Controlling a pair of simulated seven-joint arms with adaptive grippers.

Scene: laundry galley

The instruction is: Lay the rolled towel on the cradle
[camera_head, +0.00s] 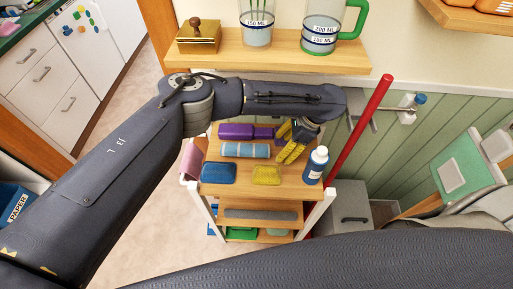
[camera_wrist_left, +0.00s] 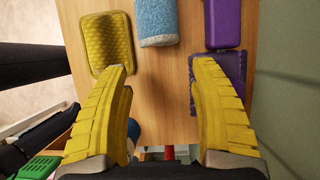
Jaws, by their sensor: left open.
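The rolled towel (camera_head: 245,150) is a light blue roll lying on the wooden top of a small cart. One end of it shows at the top of the left wrist view (camera_wrist_left: 157,20). A purple object (camera_head: 235,131) in two parts lies just behind the towel and also shows in the left wrist view (camera_wrist_left: 222,22); I cannot tell whether it is the cradle. My left gripper (camera_head: 287,140) is open and empty, to the right of the towel and apart from it. Its yellow fingers (camera_wrist_left: 162,68) point towards the cart top. My right gripper is out of view.
A blue pad (camera_head: 218,173) and a yellow pad (camera_head: 266,175) lie in front of the towel. A blue bottle (camera_head: 316,166) stands at the cart's right edge. A red pole (camera_head: 360,127) leans beside it. A wooden shelf (camera_head: 282,62) holding measuring cups is above.

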